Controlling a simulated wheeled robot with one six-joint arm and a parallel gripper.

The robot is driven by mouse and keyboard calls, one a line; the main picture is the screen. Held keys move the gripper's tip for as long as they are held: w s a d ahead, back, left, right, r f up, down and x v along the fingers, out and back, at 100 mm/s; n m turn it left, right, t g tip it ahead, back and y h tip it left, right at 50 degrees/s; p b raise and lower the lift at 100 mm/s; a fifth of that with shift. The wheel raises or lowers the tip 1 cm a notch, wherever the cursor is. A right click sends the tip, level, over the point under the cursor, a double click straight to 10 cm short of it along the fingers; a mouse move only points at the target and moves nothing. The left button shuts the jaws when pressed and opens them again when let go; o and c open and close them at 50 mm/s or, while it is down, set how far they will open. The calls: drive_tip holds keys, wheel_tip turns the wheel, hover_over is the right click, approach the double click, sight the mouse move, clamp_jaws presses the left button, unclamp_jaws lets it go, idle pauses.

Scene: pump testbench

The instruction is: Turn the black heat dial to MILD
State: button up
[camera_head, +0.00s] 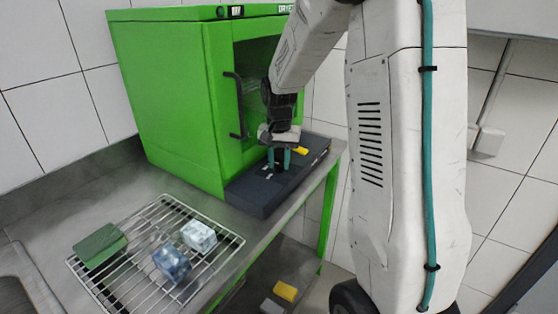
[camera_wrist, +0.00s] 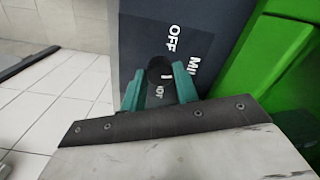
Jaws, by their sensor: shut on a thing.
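The black heat dial (camera_wrist: 158,68) sits on a dark control panel (camera_wrist: 215,15), between the teal fingertips of my gripper (camera_wrist: 159,84). The fingers are shut on the dial from both sides. White labels read OFF above the dial, part of MILD at the right, and what looks like HOT below, partly hidden. A small white mark shows near the dial, but I cannot tell where the dial points.
The green dryer cabinet (camera_head: 165,90) stands behind the panel, with a black door handle (camera_head: 235,105). A wire rack (camera_head: 125,285) at the left holds a green block (camera_head: 100,245), a blue block (camera_head: 171,263) and a whitish block (camera_head: 199,236). A yellow piece (camera_head: 300,150) is on the panel.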

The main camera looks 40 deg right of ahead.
sight(279, 164)
drive_tip(key=shift+m, duration=1.2)
drive_tip(key=o, duration=1)
drive_tip(key=shift+r, duration=0.15)
wheel_tip(279, 164, up, 8)
drive_tip(key=shift+f, duration=0.2)
